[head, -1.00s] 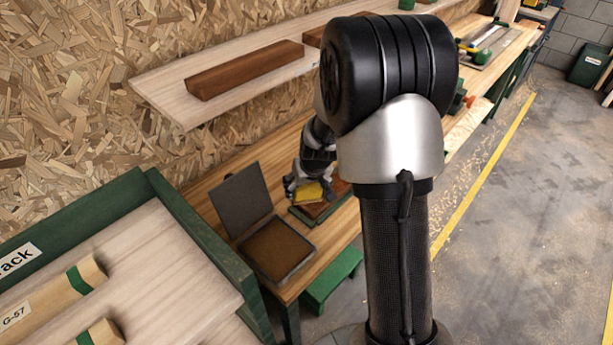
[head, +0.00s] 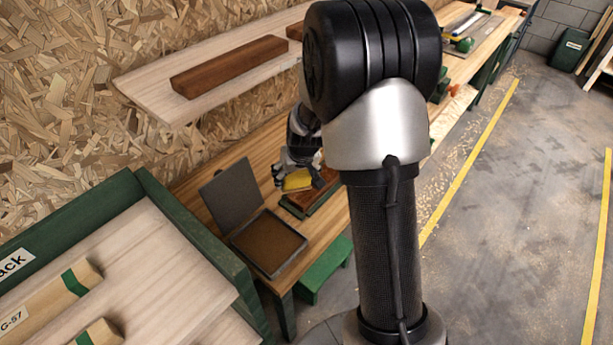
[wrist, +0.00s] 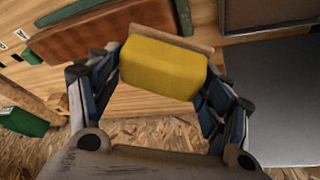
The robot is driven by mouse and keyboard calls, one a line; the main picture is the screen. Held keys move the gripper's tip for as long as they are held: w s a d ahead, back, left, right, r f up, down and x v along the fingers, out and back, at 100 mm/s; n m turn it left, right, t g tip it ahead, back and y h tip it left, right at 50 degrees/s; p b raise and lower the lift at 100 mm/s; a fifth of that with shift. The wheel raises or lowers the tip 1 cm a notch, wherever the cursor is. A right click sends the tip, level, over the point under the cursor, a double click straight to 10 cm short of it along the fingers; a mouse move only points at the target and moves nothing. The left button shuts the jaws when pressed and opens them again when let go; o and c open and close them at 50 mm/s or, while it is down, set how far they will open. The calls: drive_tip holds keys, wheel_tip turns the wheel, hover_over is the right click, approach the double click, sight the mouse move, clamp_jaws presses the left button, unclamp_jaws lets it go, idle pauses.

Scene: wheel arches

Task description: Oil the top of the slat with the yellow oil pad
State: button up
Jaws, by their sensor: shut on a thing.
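My gripper (wrist: 163,72) is shut on the yellow oil pad (wrist: 165,66), which has a thin tan backing along one edge. In the head view the pad (head: 297,181) shows under my gripper (head: 298,176), just beside the near left end of the slat. The reddish-brown slat (wrist: 85,38) lies in a green holder (wrist: 78,10) on the bench. In the wrist view it is at upper left, with the pad overlapping its right end. I cannot tell whether the pad touches it. In the head view my arm hides part of the slat (head: 296,203).
An open dark tray (head: 268,243) with a brown inside and raised grey lid (head: 232,195) stands left of the slat on the wooden bench. A shelf (head: 150,97) above holds a brown bar (head: 228,66). A green rack (head: 190,215) stands at left, a green stool (head: 325,272) below.

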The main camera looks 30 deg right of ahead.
drive_tip(key=shift+a+f, duration=0.1)
drive_tip(key=shift+w+a+h+b, duration=0.2)
drive_tip(key=shift+w+h+b, duration=0.15)
drive_tip(key=shift+h+b, duration=0.25)
drive_tip(key=b, duration=0.3)
drive_tip(key=shift+w+a+f, duration=0.1)
drive_tip(key=shift+w+f, duration=0.1)
drive_tip(key=shift+f, duration=0.15)
drive_tip(key=shift+b, duration=0.5)
drive_tip(key=shift+w+r+h+b, duration=0.15)
drive_tip(key=shift+h+b, duration=0.15)
drive_tip(key=shift+b, duration=0.3)
drive_tip(key=shift+a+r, duration=0.1)
drive_tip(key=shift+r, duration=0.05)
